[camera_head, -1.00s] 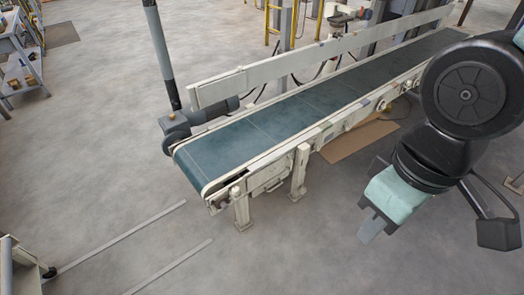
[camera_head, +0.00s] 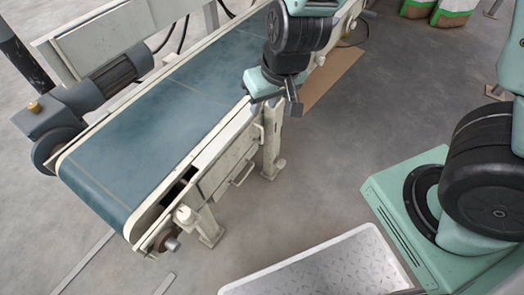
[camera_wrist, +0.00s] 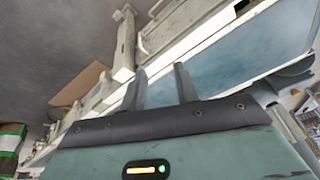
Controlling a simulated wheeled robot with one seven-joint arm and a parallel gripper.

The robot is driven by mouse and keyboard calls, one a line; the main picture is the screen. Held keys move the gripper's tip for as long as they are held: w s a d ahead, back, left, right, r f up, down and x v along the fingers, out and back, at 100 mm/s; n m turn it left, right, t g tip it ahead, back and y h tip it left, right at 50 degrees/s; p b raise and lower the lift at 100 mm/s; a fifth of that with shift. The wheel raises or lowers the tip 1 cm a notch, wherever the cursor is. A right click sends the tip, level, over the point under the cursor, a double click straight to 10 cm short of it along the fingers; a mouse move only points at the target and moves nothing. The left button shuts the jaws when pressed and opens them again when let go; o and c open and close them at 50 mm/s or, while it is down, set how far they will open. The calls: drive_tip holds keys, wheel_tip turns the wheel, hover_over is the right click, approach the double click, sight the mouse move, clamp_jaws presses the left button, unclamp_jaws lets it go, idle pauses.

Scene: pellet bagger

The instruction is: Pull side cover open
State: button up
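The side cover (camera_head: 228,158) is a pale, flat panel on the conveyor's near side, below the belt edge. It looks closed, and a thin bar handle (camera_head: 243,175) sticks out from its lower part. The handle also shows near the top of the wrist view (camera_wrist: 142,36). My gripper (camera_head: 275,105) is beside the belt edge, above and to the right of the cover, apart from the handle. In the wrist view its two dark fingers (camera_wrist: 160,74) stand apart with nothing between them.
The blue belt (camera_head: 165,125) and its white frame lie close to my gripper. A frame leg (camera_head: 270,150) stands right of the cover. A grey motor (camera_head: 110,80) is at the left. Cardboard (camera_head: 332,80) lies behind.

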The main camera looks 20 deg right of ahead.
drive_tip(key=m+t+h+b, duration=0.1)
drive_tip(key=b, duration=0.3)
approach(262, 141)
drive_tip(key=b+x, duration=0.2)
drive_tip(key=b, duration=0.1)
drive_tip(key=w+b+x, duration=0.1)
drive_tip(key=b+x, duration=0.2)
drive_tip(key=b, duration=0.1)
drive_tip(key=b+x, duration=0.2)
drive_tip(key=b, duration=0.1)
drive_tip(key=shift+w+d+b, duration=0.1)
drive_tip(key=shift+w+b, duration=0.2)
drive_tip(key=shift+b, duration=0.05)
clamp_jaws()
